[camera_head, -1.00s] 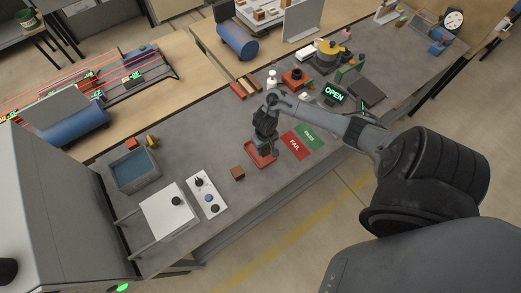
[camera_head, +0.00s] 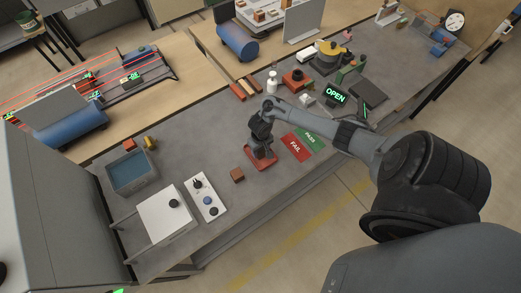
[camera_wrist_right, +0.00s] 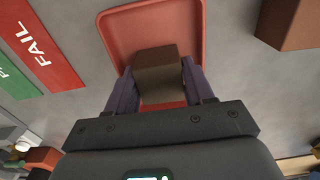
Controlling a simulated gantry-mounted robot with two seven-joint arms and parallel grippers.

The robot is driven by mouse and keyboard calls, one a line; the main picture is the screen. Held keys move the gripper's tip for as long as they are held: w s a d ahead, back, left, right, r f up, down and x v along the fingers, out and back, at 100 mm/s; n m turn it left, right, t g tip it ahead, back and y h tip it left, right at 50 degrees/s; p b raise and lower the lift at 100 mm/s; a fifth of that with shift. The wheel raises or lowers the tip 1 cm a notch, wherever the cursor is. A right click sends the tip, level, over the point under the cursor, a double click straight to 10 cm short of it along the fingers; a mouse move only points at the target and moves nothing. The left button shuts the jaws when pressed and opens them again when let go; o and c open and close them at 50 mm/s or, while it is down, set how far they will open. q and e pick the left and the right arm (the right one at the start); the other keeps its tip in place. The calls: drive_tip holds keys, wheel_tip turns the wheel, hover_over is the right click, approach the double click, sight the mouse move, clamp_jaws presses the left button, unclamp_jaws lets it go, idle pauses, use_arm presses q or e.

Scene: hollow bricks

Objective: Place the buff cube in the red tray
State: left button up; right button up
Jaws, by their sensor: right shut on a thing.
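The red tray (camera_head: 262,166) lies on the grey bench; in the right wrist view its floor and rim (camera_wrist_right: 150,30) spread beyond and around the cube. My right gripper (camera_head: 260,153) is over the tray, pointing down. In the right wrist view its two fingers (camera_wrist_right: 157,82) are shut on the sides of the buff cube (camera_wrist_right: 158,68), which looks dull brown in shadow. The cube is within the tray's outline; I cannot tell whether it touches the floor. In the head view my gripper hides the cube. My left gripper is not in view.
A brown cube (camera_head: 237,175) sits left of the tray, also in the right wrist view (camera_wrist_right: 293,22). Red FAIL (camera_head: 294,147) and green PASS (camera_head: 309,137) mats lie to the right. A switch panel (camera_head: 203,195), white box (camera_head: 165,212) and blue-lined bin (camera_head: 133,172) stand left.

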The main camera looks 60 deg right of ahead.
drive_tip(key=shift+f, duration=0.2)
drive_tip(key=o, duration=0.9)
drive_tip(key=shift+c, duration=0.2)
drive_tip(key=shift+r, duration=0.15)
